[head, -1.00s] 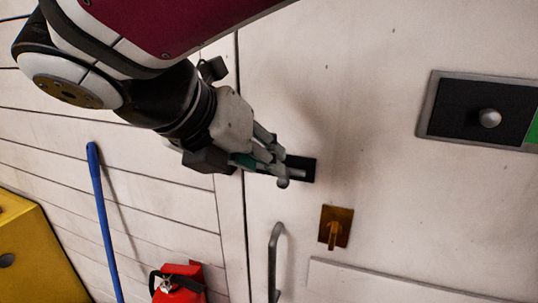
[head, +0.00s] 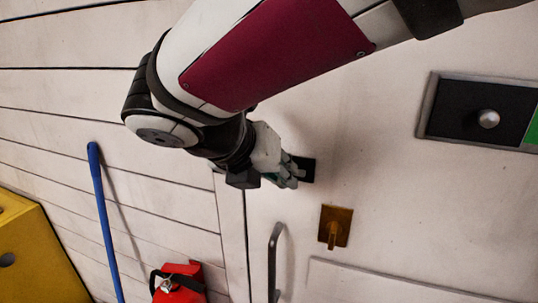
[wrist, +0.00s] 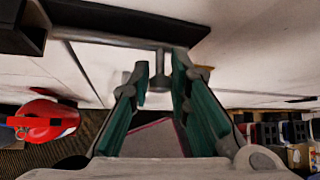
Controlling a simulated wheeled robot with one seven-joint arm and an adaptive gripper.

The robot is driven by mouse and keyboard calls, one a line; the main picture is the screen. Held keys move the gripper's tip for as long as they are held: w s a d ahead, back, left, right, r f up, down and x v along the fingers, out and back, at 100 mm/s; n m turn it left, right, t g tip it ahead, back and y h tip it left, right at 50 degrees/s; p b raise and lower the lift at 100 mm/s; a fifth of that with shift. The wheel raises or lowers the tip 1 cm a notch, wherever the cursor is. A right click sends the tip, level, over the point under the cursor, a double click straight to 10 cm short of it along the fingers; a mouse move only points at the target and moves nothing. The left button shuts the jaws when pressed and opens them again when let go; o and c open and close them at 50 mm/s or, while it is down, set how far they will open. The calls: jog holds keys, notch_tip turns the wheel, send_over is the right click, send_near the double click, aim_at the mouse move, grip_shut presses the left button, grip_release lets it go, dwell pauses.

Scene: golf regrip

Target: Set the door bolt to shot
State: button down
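The door bolt is a grey rod on a black plate (head: 308,170) on the pale door. In the wrist view the rod (wrist: 105,38) runs across below the black plate (wrist: 130,17), and a short stem with a round knob (wrist: 160,80) stands out from it. My gripper (head: 294,180) is at the bolt and hides most of it in the head view. In the wrist view the two green-padded fingers of my gripper (wrist: 160,72) are apart, one on each side of the knob. They are close to it; I cannot tell whether they touch it.
A grey door handle (head: 274,262) and a brass latch (head: 335,227) are below the bolt. A dark panel with a round knob (head: 488,119) is at the right. A blue pole (head: 104,215), a red object (head: 180,283) and a yellow cabinet (head: 35,255) are at the left.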

jog(key=shift+w+a+r, duration=0.1)
jog(key=shift+w+a, duration=0.15)
jog(key=shift+a, duration=0.55)
jog(key=shift+w+a+f, duration=0.1)
jog(key=shift+w+a, duration=0.2)
jog(key=shift+a, duration=0.45)
jog(key=shift+w+a+r, duration=0.1)
jog(key=shift+w+a, duration=0.15)
jog(key=shift+a, duration=0.55)
jog(key=c, duration=1.7)
grip_release()
jog(key=shift+a, duration=0.1)
jog(key=v, duration=1.2)
